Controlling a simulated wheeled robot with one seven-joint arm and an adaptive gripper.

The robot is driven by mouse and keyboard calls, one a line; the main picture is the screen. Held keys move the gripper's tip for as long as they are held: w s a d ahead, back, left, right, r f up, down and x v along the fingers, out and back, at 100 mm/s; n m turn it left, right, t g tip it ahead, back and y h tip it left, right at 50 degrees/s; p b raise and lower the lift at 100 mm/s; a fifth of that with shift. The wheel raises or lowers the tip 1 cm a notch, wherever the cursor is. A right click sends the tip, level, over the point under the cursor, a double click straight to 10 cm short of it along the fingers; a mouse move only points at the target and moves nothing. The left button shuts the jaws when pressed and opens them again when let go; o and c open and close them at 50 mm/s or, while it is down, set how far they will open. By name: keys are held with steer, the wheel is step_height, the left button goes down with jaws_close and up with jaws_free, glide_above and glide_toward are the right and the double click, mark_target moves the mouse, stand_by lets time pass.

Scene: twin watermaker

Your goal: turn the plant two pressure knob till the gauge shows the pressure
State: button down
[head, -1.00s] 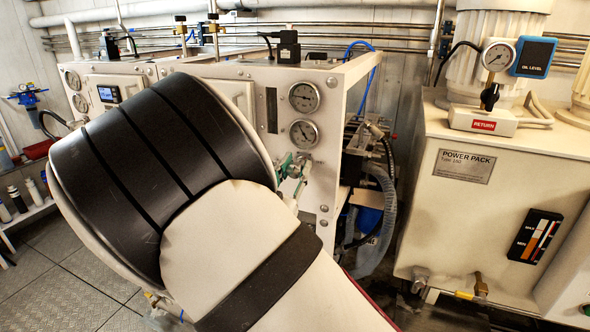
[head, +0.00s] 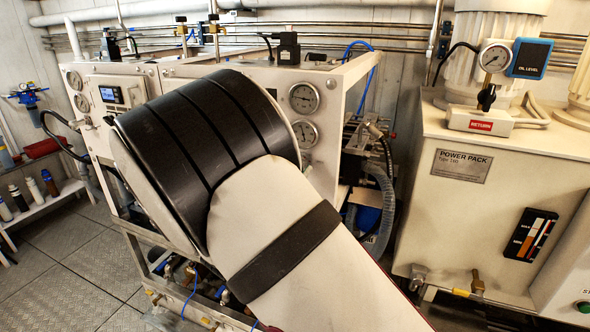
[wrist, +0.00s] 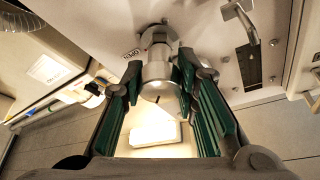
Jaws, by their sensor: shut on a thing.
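In the head view my arm hides the gripper and the knob. Two round gauges show on the near panel, an upper one (head: 304,97) and a lower one (head: 306,132), whose left edge is close to my arm. Their needles are too small to read surely. I cannot tell which gauge belongs to the knob.
A second panel with two gauges (head: 75,80) and a small display (head: 111,95) stands at the left. The power pack (head: 480,205) with its own gauge (head: 493,58) is at the right. Hoses (head: 380,205) hang between. Floor (head: 70,255) at the left is clear.

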steer(key=c, duration=1.2)
jaws_free()
steer(key=shift+s, duration=0.1)
steer(key=v, duration=1.1)
steer(key=shift+s+a+f, duration=0.2)
steer(key=shift+s, duration=0.1)
steer(key=shift+s, duration=0.1)
